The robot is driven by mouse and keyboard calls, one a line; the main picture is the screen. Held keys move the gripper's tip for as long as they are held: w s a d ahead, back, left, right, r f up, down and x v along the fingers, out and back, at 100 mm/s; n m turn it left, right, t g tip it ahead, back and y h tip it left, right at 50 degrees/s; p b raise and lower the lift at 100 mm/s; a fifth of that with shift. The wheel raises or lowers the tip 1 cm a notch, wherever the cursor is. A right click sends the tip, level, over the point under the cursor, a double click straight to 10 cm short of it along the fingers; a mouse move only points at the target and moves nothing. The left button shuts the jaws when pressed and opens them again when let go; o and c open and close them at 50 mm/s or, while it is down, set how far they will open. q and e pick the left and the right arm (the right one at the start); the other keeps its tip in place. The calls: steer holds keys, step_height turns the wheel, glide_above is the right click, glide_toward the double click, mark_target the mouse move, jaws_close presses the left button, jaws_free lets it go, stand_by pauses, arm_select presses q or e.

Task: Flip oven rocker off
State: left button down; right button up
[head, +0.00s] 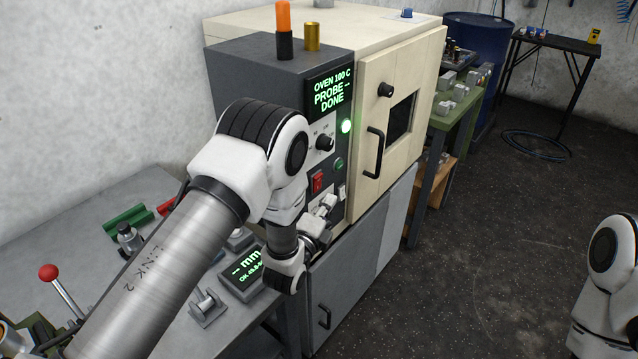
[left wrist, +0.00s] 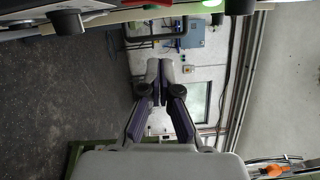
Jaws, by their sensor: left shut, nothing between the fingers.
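The oven (head: 385,50) stands in the middle of the head view with a dark control panel on its left part. A red rocker switch (head: 317,182) sits low on that panel; which way it is tipped is too small to tell. My left gripper (head: 329,204) is just below and right of the rocker, close to the panel; contact cannot be told. In the left wrist view its fingertips (left wrist: 160,68) are together with nothing between them. The panel edge with a dark knob (left wrist: 68,21) runs along the top there. My right gripper is out of view.
A rotary knob (head: 324,142), a small green button (head: 339,164) and the door handle (head: 375,152) are near. A gauge display (head: 243,270) sits on the bench below my left arm.

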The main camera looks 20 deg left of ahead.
mark_target(318, 189)
arm_select(q)
steer(key=w+a+p, duration=0.1)
steer(key=w+a, duration=0.1)
steer(key=w+a+p, duration=0.1)
steer(key=w, duration=0.1)
steer(key=shift+a+r, duration=0.2)
steer(key=shift+a, duration=0.15)
steer(key=shift+d, duration=0.1)
